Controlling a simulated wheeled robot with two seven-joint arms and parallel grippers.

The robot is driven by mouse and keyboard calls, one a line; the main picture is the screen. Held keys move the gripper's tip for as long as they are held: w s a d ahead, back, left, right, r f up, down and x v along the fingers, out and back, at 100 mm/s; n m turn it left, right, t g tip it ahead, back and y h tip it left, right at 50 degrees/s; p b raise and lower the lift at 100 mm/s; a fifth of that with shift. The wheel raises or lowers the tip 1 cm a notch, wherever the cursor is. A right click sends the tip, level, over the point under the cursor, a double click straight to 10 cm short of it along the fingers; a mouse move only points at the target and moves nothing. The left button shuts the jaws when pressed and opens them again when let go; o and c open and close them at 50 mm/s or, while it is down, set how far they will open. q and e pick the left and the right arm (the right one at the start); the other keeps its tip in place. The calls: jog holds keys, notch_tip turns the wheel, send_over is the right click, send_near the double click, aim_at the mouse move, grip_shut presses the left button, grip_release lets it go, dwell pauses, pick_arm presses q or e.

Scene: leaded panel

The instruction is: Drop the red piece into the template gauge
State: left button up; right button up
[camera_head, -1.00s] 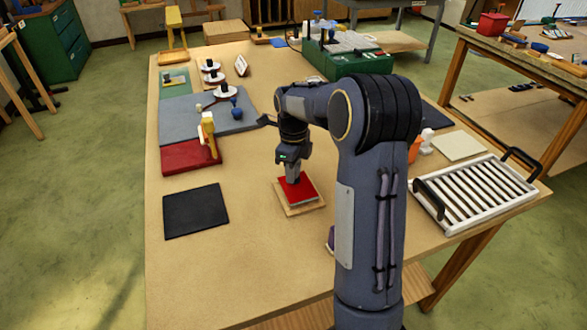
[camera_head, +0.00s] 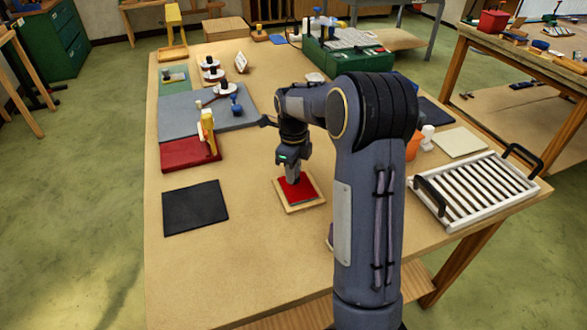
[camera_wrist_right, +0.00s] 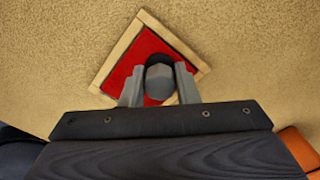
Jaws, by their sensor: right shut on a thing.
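The red piece (camera_head: 296,188) is a flat red square. It lies inside the wooden rim of the template gauge (camera_head: 304,208) on the table, and the rim shows around it. In the right wrist view the red piece (camera_wrist_right: 125,68) fills the gauge frame (camera_wrist_right: 172,35), with its near part hidden by my fingers. My right gripper (camera_head: 293,176) is over the piece, its fingers (camera_wrist_right: 159,85) shut on a dark round knob (camera_wrist_right: 159,67) standing above the red surface. Whether the piece lies fully flat is hard to tell. My left gripper is out of view.
A black mat (camera_head: 195,208) lies left of the gauge, with a red block (camera_head: 188,153) and a grey mat (camera_head: 180,118) behind. A white slatted rack (camera_head: 475,190) stands at right. The table in front of the gauge is clear.

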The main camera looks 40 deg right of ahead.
jog(key=shift+f, duration=0.25)
jog(key=o, duration=1)
notch_tip(320, 180, up, 8)
jog(key=shift+f, duration=0.2)
jog(key=shift+r, duration=0.15)
